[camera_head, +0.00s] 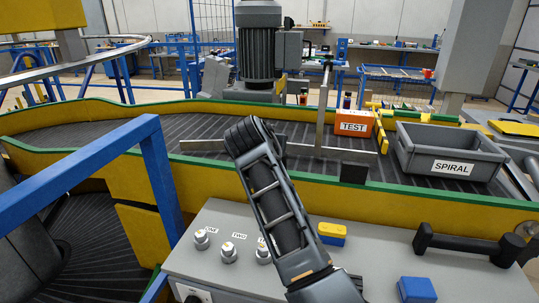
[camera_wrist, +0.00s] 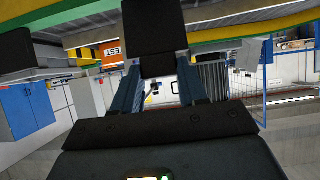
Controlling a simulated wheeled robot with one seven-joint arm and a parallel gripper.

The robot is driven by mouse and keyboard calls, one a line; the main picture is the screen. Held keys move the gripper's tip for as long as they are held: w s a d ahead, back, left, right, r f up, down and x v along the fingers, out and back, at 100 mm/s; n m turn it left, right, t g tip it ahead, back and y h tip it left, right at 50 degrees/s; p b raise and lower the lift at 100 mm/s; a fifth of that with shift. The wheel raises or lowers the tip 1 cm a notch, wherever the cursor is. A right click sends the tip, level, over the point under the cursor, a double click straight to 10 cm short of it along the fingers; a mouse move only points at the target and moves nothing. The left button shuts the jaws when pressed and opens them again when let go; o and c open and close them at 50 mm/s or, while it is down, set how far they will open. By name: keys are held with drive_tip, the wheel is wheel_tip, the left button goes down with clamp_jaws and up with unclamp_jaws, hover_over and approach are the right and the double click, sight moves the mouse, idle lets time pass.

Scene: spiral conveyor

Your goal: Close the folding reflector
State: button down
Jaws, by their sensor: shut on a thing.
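A grey bar (camera_head: 205,145), which looks like the folding reflector, lies across the dark belt beside a grey upright post (camera_head: 322,110). My gripper (camera_head: 250,135) is in front of this bar and covers its middle. In the wrist view, the fingers of my gripper (camera_wrist: 157,65) come together at a black piece at the top centre. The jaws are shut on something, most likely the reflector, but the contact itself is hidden.
A blue rail (camera_head: 95,160) is at left. The grey control panel (camera_head: 390,262) with knobs is in front.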

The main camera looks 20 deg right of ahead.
drive_tip(key=shift+w+d+r+p, duration=0.5)
drive_tip(key=shift+w+d+r, duration=0.15)
drive_tip(key=shift+w+r, duration=0.25)
drive_tip(key=shift+w+f+g, duration=0.1)
drive_tip(key=shift+g, duration=0.2)
drive_tip(key=c, duration=0.9)
unclamp_jaws()
drive_tip(key=o, duration=0.3)
drive_tip(key=shift+f, duration=0.35)
drive_tip(key=shift+s+a, duration=0.2)
drive_tip(key=shift+s, duration=0.15)
drive_tip(key=b+v, duration=0.1)
drive_tip(key=v, duration=0.6)
drive_tip(key=shift+r, duration=0.3)
